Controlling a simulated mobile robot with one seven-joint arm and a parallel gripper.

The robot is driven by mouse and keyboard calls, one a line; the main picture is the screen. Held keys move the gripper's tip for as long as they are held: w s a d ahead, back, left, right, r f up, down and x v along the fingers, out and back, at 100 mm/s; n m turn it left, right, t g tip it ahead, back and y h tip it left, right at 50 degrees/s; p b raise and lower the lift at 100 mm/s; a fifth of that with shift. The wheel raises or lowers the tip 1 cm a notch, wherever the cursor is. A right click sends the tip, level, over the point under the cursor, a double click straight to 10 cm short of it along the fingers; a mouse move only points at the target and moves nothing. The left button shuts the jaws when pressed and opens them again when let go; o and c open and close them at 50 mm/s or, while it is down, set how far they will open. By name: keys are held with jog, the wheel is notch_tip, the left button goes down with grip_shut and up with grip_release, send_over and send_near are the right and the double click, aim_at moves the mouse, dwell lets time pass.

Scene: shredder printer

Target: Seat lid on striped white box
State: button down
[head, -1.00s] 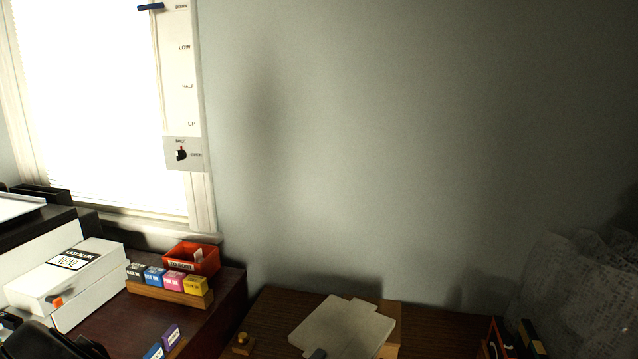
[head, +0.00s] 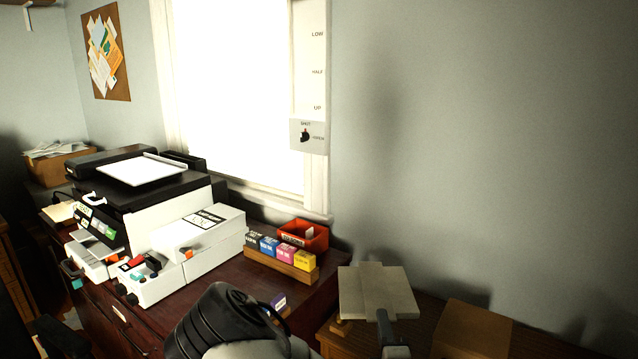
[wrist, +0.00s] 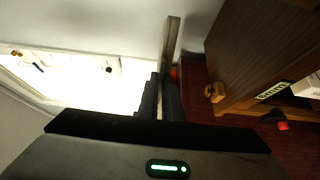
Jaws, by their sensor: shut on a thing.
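A flat, pale grey lid (head: 350,290) with a raised middle strip is held up above the left part of the brown cabinet top in the head view. My gripper (head: 384,322) is shut on its near edge. In the wrist view, my gripper (wrist: 163,98) has dark fingers closed on the lid (wrist: 171,45), which shows as a thin upright edge. I cannot make out a striped white box in either view.
A plain brown box (head: 472,328) stands on the cabinet right of the lid. Left are a wooden rack of ink cartridges (head: 282,262), an orange bin (head: 312,240), a white machine (head: 205,240) and a black printer (head: 140,190) on a dark red desk.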

jog(key=s+r+m+g+h+p, duration=0.1)
jog(key=s+r+m+h+p, duration=0.2)
jog(key=r+p, duration=0.5)
jog(key=s+r+m+g+h+p, duration=0.1)
jog(key=r+m+h+p, duration=0.1)
jog(key=r+h+p, duration=0.45)
jog(key=shift+w+a+r+n+t+y+p, duration=0.1)
jog(key=shift+w+r+n+t+y+p, duration=0.2)
jog(key=shift+w+n+y, duration=0.9)
jog(key=shift+w+d+r+n+t+y+p, duration=0.15)
jog(key=shift+n+t+y, duration=0.3)
jog(key=shift+y, duration=1.65)
jog(key=shift+w+a+r+n+t+y+p, duration=0.2)
jog(key=shift+w+n+y, duration=0.6)
jog(key=shift+y, duration=0.85)
jog(key=shift+s+f, duration=0.1)
jog(key=shift+s, duration=0.1)
